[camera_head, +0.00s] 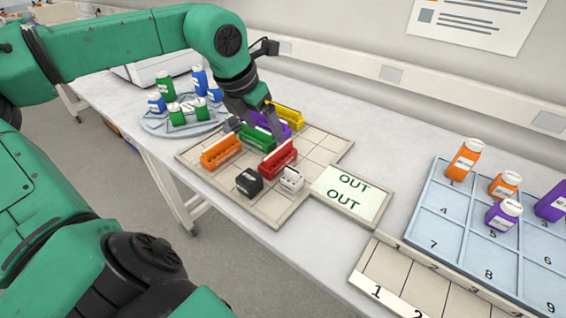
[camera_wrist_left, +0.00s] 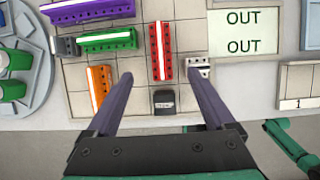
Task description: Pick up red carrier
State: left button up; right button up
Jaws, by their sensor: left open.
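The red carrier (camera_head: 279,158) sits upright on the beige gridded board (camera_head: 325,147). In the left wrist view the red carrier (camera_wrist_left: 160,50) lies lengthwise, ahead of the gap between my fingers. My left gripper (camera_head: 262,122) is open and empty above the board, over the green and purple carriers in the head view. In the left wrist view the fingers of my left gripper (camera_wrist_left: 161,78) spread to either side of the red carrier's line, apart from it. My right gripper is not in view.
Around it on the board stand an orange carrier (camera_head: 221,152), a green carrier (camera_head: 256,139), a yellow carrier (camera_head: 290,117), a black block (camera_head: 249,182) and a white block (camera_head: 291,180). An OUT plate (camera_head: 350,194) adjoins the board. A round tray (camera_head: 150,124) holds bottles.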

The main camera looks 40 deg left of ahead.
aim_at(276, 151)
pick_arm(q)
jog(key=p+x, duration=0.1)
jog(key=x, duration=0.6)
jog(key=shift+w+f, duration=0.2)
jog(key=shift+f, duration=0.1)
jog(key=shift+w+f, duration=0.1)
jog(key=shift+f, duration=0.2)
jog(key=p+x, duration=0.1)
jog(key=x, duration=0.3)
jog(key=shift+f, duration=0.35)
jog(key=shift+d+r, duration=0.1)
grip_shut()
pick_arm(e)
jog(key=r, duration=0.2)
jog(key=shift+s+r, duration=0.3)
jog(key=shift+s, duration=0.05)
